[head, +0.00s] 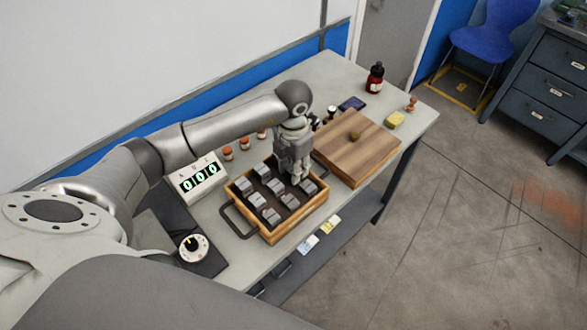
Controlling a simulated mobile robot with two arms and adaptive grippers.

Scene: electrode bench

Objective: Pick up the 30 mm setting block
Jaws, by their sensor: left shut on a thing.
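Several grey setting blocks stand in rows in an open wooden tray (284,237) with dark handles, including one at the front (271,216) and one in the middle (276,187). Their size marks are too small to read, so I cannot tell which is the 30 mm one. My left gripper (301,177) points down over the back right part of the tray. It is shut on a block there, which its fingers mostly hide. I cannot tell whether that block is clear of the tray floor. My right gripper is out of view.
A wooden lid or board (358,150) with a knob lies right of the tray. A three-digit display (199,178) and a dial (193,247) are at left. Small orange-capped jars (228,153) stand behind the tray. A red bottle (375,78) and yellow sponge (395,119) are farther back.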

